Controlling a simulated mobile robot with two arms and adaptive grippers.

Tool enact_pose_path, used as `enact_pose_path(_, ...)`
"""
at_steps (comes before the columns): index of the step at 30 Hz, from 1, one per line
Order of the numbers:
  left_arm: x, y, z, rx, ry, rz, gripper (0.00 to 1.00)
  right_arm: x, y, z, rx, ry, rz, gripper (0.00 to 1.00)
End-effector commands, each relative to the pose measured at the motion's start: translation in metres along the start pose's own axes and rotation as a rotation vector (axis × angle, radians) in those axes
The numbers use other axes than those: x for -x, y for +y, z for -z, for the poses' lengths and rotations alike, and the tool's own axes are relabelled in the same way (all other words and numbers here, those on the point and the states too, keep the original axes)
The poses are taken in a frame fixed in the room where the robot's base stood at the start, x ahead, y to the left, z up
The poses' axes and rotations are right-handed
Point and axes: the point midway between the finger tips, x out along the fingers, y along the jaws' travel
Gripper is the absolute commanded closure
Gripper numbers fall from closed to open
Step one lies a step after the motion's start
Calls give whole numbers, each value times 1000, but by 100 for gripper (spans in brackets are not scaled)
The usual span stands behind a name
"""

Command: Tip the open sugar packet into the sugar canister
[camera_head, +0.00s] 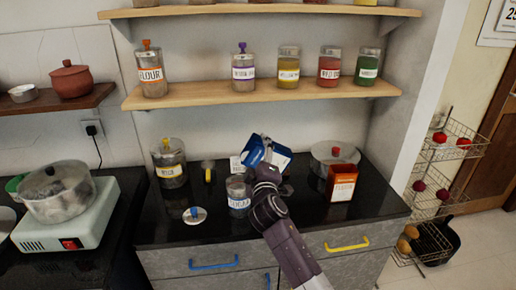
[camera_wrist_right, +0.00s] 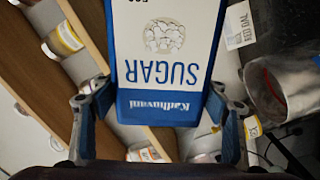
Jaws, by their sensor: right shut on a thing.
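The sugar packet (camera_head: 256,150), blue and white, is in my right gripper (camera_head: 268,172) above the counter. It is tilted, just above and behind the sugar canister. In the right wrist view the packet (camera_wrist_right: 165,60) shows its "SUGAR" print upside down between the two fingers (camera_wrist_right: 160,115). Its opening cannot be made out. The sugar canister (camera_head: 238,196), clear with a white label, stands upright on the counter without its lid, just left of my right gripper. A round lid with a blue knob (camera_head: 194,215) lies on the counter to its left. My left gripper is not in view.
A yellow-labelled jar (camera_head: 170,165) stands at the back left of the black counter (camera_head: 160,228). A shelf of jars (camera_head: 260,95) hangs above.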

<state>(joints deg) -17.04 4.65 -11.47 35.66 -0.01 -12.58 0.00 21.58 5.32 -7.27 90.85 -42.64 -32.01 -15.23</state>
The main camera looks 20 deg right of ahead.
Motion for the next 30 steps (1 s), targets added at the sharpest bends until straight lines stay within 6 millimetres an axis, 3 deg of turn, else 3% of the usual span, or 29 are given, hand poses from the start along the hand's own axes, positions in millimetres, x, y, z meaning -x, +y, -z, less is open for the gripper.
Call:
enact_pose_path(4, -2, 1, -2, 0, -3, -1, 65, 6, -9, -3, 94, -2, -2, 65)
enact_pose_path(13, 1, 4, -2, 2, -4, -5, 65, 6, -9, -2, 129, -2, -3, 65)
enact_pose_path(21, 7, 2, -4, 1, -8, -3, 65, 6, -14, -2, 294, -3, -3, 65)
enact_pose_path(30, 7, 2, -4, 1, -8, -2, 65, 6, -16, -2, 311, -3, -3, 65)
